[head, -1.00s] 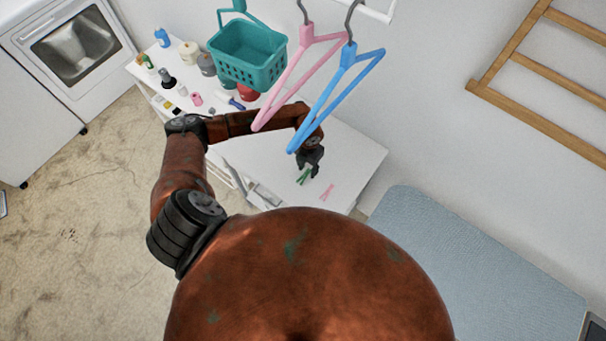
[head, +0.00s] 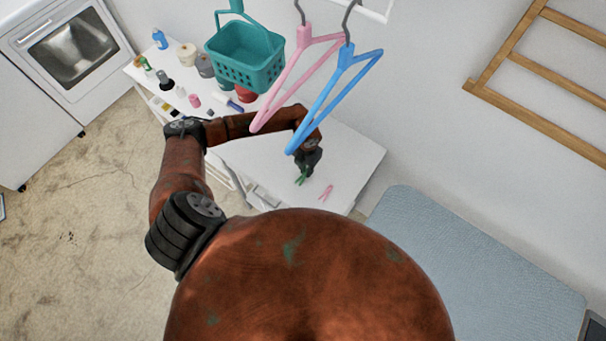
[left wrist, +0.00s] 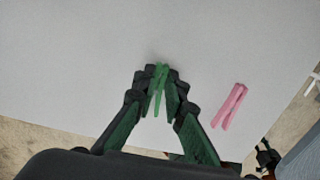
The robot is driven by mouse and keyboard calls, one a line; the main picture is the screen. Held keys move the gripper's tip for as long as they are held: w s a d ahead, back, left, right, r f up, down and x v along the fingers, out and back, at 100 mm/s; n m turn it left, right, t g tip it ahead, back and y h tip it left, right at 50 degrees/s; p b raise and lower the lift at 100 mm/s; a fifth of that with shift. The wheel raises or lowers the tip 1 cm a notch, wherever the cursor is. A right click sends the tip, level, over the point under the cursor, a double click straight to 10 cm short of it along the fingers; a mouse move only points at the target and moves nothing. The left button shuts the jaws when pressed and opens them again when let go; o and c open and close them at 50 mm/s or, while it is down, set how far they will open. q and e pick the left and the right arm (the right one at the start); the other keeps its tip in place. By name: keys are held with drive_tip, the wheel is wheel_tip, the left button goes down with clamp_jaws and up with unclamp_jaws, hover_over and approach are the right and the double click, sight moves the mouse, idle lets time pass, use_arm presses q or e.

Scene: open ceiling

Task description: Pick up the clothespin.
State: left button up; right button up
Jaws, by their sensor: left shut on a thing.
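A green clothespin (left wrist: 160,85) is between the fingertips of my left gripper (left wrist: 160,73) in the left wrist view. The gripper is shut on it. In the head view the green clothespin (head: 301,178) shows just below my left gripper (head: 307,168), at the white tabletop; I cannot tell whether it touches the surface. A pink clothespin (head: 326,192) lies on the table to the right, apart from the gripper. It also shows in the left wrist view (left wrist: 229,106). My right gripper is not in view.
The white table (head: 350,160) is clear around the clothespins. A pink hanger (head: 285,80) and a blue hanger (head: 335,100) hang above it. A teal basket (head: 245,58) hangs above several bottles and small items at the table's far left. A blue padded surface (head: 470,260) is at right.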

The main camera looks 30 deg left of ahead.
use_arm(q)
drive_tip(key=shift+r, duration=0.5)
wheel_tip(320, 180, up, 3)
drive_tip(key=shift+s+d+f+b, duration=0.1)
drive_tip(key=shift+s+f+b, duration=0.1)
drive_tip(key=shift+b, duration=0.25)
drive_tip(key=s+d+r, duration=0.2)
drive_tip(key=s+r, duration=0.2)
drive_tip(key=s, duration=0.2)
drive_tip(key=s+d+r+b, duration=0.1)
drive_tip(key=s+d+r, duration=0.2)
drive_tip(key=s+r, duration=0.2)
drive_tip(key=shift+s+d+r+b, duration=0.15)
drive_tip(key=shift+s+d+b, duration=0.2)
drive_tip(key=shift+s, duration=0.4)
